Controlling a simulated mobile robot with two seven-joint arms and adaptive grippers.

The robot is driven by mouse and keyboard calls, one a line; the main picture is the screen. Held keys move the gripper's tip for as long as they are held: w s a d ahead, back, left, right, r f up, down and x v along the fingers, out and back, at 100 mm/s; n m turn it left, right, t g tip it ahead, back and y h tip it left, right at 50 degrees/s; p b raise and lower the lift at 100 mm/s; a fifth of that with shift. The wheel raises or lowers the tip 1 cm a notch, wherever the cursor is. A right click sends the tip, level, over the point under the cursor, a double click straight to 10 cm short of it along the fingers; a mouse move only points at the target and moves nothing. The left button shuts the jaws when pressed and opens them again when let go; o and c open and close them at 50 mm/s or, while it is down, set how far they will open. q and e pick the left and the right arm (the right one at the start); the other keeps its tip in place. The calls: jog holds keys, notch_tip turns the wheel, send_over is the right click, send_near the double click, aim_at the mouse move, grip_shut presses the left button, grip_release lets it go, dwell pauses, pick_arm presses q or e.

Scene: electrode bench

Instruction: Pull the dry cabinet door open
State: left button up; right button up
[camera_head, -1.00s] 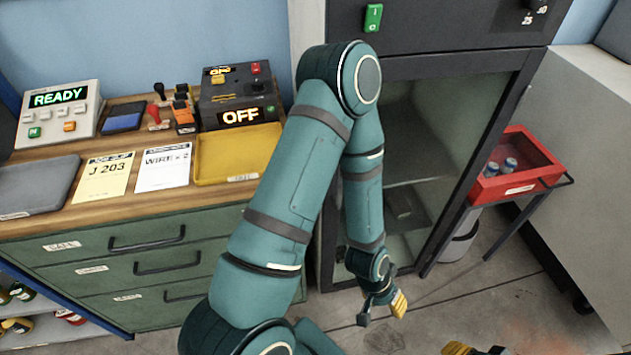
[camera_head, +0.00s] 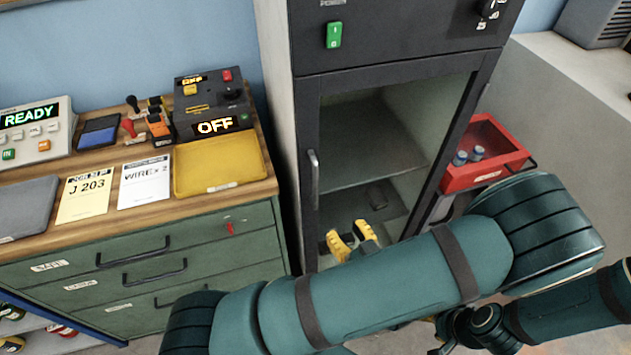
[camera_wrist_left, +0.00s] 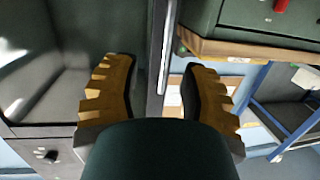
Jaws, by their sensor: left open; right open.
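The dry cabinet (camera_head: 278,120) is a tall dark unit with a glass door (camera_head: 390,110), which looks closed. Its upright grey handle (camera_head: 313,180) is on the door's left side. My left gripper (camera_head: 352,240) is open, with yellow fingertips in front of the lower door, right of and below the handle in the picture. My arm hides the rest of that hand. In the left wrist view a grey upright bar (camera_wrist_left: 170,45), apparently the handle, runs between the spread fingers (camera_wrist_left: 158,70). I cannot tell whether they touch it. My right gripper is not in view.
A green drawer unit (camera_head: 150,285) with a red key or tag (camera_head: 230,228) stands left of the cabinet. A yellow tray (camera_head: 220,165) is on its wooden top. A red bin (camera_head: 485,180) stands to the right. My arm covers much of the foreground.

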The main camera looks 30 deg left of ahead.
aim_at(317, 189)
pick_arm(q)
jog(key=shift+n+y, duration=0.6)
jog(key=shift+y, duration=0.3)
jog(key=r+x, duration=0.1)
jog(key=x, duration=0.7)
jog(key=r+x, duration=0.1)
jog(key=x, duration=0.4)
jog(key=shift+s+a+r+b, duration=0.2)
jog(key=shift+s+r+b, duration=0.05)
jog(key=shift+r+b, duration=0.1)
grip_shut()
